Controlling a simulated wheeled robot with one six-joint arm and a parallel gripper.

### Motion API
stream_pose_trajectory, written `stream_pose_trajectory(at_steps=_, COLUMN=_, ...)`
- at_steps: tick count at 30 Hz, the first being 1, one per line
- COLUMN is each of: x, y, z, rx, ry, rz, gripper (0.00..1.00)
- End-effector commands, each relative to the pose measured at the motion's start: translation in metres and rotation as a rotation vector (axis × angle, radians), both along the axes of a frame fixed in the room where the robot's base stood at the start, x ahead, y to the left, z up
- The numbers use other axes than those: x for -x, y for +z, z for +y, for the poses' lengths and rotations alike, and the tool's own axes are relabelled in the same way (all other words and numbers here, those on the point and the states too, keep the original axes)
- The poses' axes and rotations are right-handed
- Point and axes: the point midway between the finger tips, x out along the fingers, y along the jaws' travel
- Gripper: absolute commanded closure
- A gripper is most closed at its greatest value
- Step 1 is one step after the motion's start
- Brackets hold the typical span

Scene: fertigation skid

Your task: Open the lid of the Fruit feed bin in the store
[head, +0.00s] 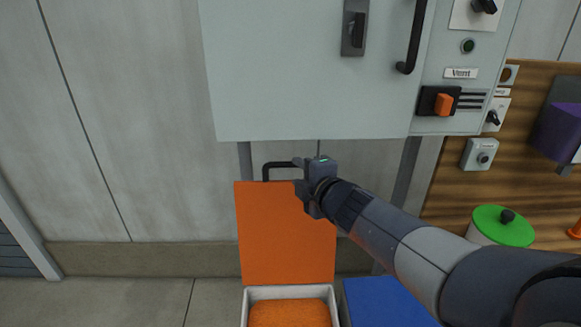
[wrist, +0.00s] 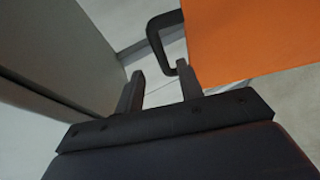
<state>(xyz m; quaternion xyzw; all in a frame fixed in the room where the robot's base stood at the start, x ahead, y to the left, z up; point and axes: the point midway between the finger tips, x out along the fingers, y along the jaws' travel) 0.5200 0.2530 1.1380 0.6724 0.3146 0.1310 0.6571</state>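An orange lid (head: 285,235) stands upright, swung open at the back of a white-walled bin (head: 247,302) holding orange granular feed (head: 288,314). No label on this bin shows, so I cannot read whether it is the Fruit one. A black bar handle (head: 278,165) sits at the lid's top edge; it also shows in the wrist view (wrist: 156,35). My gripper (head: 298,175) is beside the handle's right end. In the wrist view my gripper (wrist: 160,88) has its fingers apart, with nothing clearly held; the handle lies beyond them, close to the right finger.
A grey cabinet (head: 300,75) hangs just above the lid and my gripper. A blue lid (head: 385,303) lies closed right of the orange bin. A green-lidded tub (head: 503,225) stands further right by a wooden panel. The floor at left (head: 120,295) is clear.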

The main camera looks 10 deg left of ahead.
Motion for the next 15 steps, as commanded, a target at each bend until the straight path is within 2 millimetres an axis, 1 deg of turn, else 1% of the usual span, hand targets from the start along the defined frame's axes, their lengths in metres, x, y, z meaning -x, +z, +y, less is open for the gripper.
stream_pose_trajectory(at_steps=1, x=-0.008, y=-0.004, z=0.007, rx=0.000, ry=0.001, rz=0.002, gripper=0.64)
stream_pose_trajectory(at_steps=6, x=-0.030, y=-0.011, z=0.024, rx=0.003, ry=0.001, rz=0.001, gripper=0.64)
stream_pose_trajectory(at_steps=12, x=-0.049, y=-0.016, z=0.039, rx=0.003, ry=0.001, rz=0.000, gripper=0.64)
stream_pose_trajectory(at_steps=15, x=-0.055, y=-0.017, z=0.043, rx=0.003, ry=0.001, rz=0.000, gripper=0.64)
